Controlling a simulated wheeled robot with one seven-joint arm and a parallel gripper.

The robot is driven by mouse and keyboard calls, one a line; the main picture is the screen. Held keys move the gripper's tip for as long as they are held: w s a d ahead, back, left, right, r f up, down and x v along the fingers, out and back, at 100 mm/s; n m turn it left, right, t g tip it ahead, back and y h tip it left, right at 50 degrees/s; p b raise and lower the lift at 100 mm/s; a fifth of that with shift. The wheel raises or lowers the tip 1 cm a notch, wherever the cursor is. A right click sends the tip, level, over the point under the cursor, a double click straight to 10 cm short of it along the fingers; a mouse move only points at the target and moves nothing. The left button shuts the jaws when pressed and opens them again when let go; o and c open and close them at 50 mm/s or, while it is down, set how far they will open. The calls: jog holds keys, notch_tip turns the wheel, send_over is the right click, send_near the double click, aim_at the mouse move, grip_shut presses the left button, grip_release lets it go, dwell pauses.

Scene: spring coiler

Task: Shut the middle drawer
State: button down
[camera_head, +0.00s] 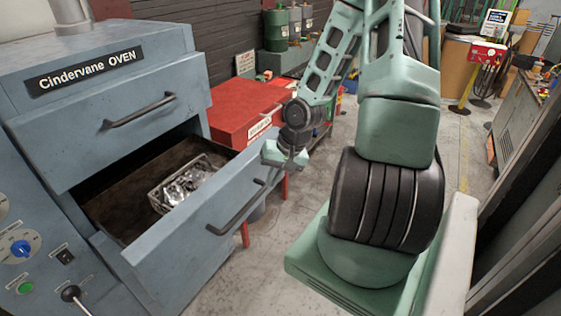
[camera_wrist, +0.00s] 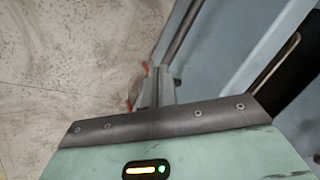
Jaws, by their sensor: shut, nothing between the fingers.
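The blue-grey oven stands at the left in the head view. Its middle drawer (camera_head: 195,250) is pulled well out, so its dark inside shows. A bar handle (camera_head: 237,208) runs across its front. A wire basket (camera_head: 168,196) with shiny metal pieces sits inside. My gripper (camera_head: 284,160) is shut and empty, near the far end of the drawer's front. In the wrist view, the shut fingers (camera_wrist: 154,90) point along the drawer front (camera_wrist: 210,62), close to its handle (camera_wrist: 181,30). I cannot tell whether they touch it.
The top drawer (camera_head: 130,130), with its own handle (camera_head: 140,110), sits above the open one. A red cabinet (camera_head: 240,107) stands behind the open drawer. Grey floor (camera_head: 262,268) is clear in front of the oven. Green canisters (camera_head: 277,28) stand at the back.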

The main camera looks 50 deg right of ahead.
jog(key=s+d+r+m+t+h+p, duration=0.1)
jog(key=s+d+m+t, duration=0.25)
jog(key=d, duration=0.25)
jog(key=s+d+m+t+h+p, duration=0.1)
jog(key=s+d+m+t+p, duration=0.1)
jog(key=d+m, duration=0.3)
jog(key=w+r+b+x, duration=0.2)
jog(key=x, duration=1)
jog(key=shift+d, duration=0.2)
jog(key=shift+w+f, duration=0.1)
jog(key=shift+w, duration=0.15)
